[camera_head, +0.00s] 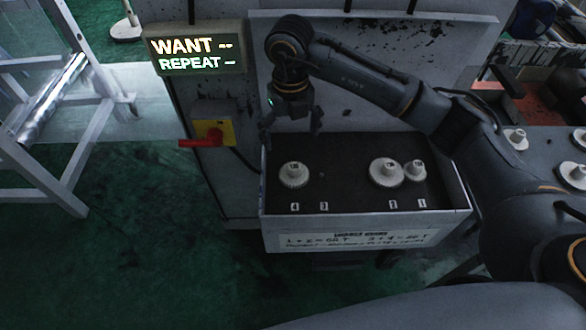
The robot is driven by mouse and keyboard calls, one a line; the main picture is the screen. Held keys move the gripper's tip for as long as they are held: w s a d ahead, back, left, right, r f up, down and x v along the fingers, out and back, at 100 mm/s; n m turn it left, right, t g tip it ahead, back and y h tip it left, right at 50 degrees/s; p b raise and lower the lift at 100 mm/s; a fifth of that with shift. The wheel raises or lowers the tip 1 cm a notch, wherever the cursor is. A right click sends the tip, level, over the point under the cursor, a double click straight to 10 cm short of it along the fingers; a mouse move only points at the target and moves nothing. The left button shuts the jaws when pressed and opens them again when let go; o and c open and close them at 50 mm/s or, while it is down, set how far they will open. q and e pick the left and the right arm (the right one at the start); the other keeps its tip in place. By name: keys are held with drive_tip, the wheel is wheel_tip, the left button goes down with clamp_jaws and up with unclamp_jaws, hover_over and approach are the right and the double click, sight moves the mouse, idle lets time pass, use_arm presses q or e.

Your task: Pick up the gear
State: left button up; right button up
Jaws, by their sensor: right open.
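My right gripper (292,130) is open and empty, pointing down above the back left part of a grey tray (365,236). Its arm comes in from the right. A whitish gear (294,175) stands at label 4, below and in front of the gripper and apart from it. A larger whitish gear (385,173) stands at label 2, with a smaller gear (415,170) beside it at label 1. No gear stands at label 3. More whitish gears (516,138) sit on a dark surface at the far right. My left gripper is not in view.
A lit sign (195,50) reads "WANT" and "REPEAT". A red-handled switch on a yellow plate (213,132) is left of the tray. A grey panel (370,85) stands behind the tray. A metal frame (60,110) is at the left. Green floor is clear at the lower left.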

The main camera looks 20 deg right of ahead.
sight(294, 165)
wheel_tip(294, 165, down, 7)
drive_tip(key=shift+f+p, duration=0.1)
drive_tip(key=shift+p, duration=0.25)
drive_tip(key=f, duration=0.1)
drive_tip(key=f+p, duration=0.1)
drive_tip(key=f, duration=0.2)
drive_tip(key=shift+w+d+f, duration=0.15)
drive_tip(key=shift+d+f, duration=0.15)
drive_tip(key=shift+d, duration=0.05)
drive_tip(key=shift+f, duration=0.45)
drive_tip(key=c, duration=1.3)
drive_tip(key=shift+r, duration=0.1)
